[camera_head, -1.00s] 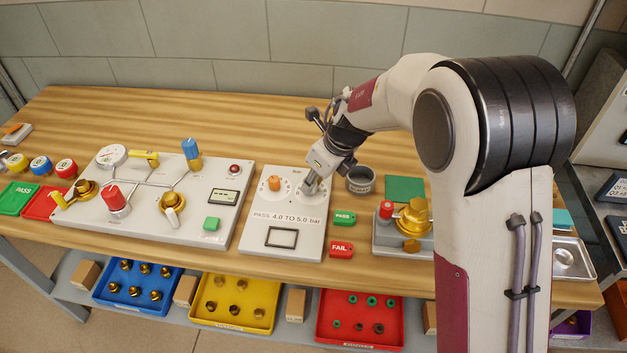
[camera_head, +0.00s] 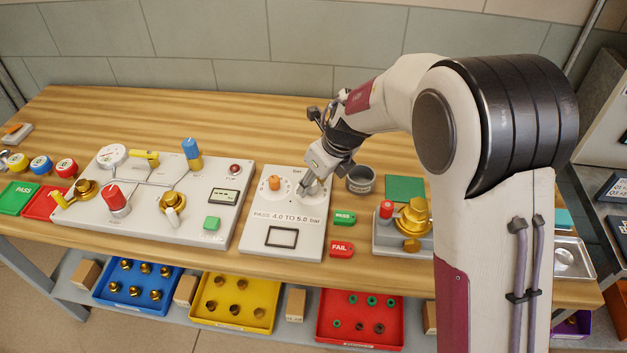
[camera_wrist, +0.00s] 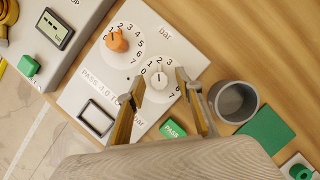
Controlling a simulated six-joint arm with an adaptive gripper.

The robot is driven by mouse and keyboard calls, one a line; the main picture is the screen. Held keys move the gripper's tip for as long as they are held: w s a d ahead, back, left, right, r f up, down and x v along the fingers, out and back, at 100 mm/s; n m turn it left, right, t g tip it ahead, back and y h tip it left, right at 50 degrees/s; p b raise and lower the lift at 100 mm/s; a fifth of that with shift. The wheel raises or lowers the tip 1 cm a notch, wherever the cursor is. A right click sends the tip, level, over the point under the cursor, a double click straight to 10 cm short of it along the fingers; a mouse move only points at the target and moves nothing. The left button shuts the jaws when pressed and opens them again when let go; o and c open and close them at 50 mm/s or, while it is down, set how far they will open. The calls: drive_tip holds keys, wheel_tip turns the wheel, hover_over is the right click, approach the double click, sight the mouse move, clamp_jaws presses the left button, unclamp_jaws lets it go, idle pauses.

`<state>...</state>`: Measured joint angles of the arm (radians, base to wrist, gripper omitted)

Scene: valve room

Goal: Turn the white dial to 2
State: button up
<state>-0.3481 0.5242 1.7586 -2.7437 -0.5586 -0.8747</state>
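The white dial (camera_wrist: 159,81) sits on the light grey panel (camera_wrist: 75,98), right of the orange dial (camera_wrist: 116,41) in the wrist view. Numbers ring it, and its dark mark points up, near the 1; the exact reading is hard to tell. My gripper (camera_wrist: 159,76) is open, with one finger on each side of the white dial in that picture. I see no contact, and cannot tell the height of the fingertips. In the head view my gripper (camera_head: 308,188) is over the panel's upper right and mostly hides the white dial; the orange dial (camera_head: 274,183) is clear.
A grey cup (camera_head: 360,180) stands close to the right of the panel. Green PASS (camera_head: 344,217) and red FAIL (camera_head: 341,249) tags lie beside it. A larger valve board (camera_head: 150,200) is at left; a brass fitting (camera_head: 412,215) stands at right. Wood behind the panel is clear.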

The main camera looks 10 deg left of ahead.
drive_tip(key=shift+r, duration=0.15)
drive_tip(key=v, duration=1.1)
drive_tip(key=shift+d+r, duration=0.15)
drive_tip(key=shift+r, duration=0.2)
drive_tip(key=shift+s, duration=0.1)
idle(0.4)
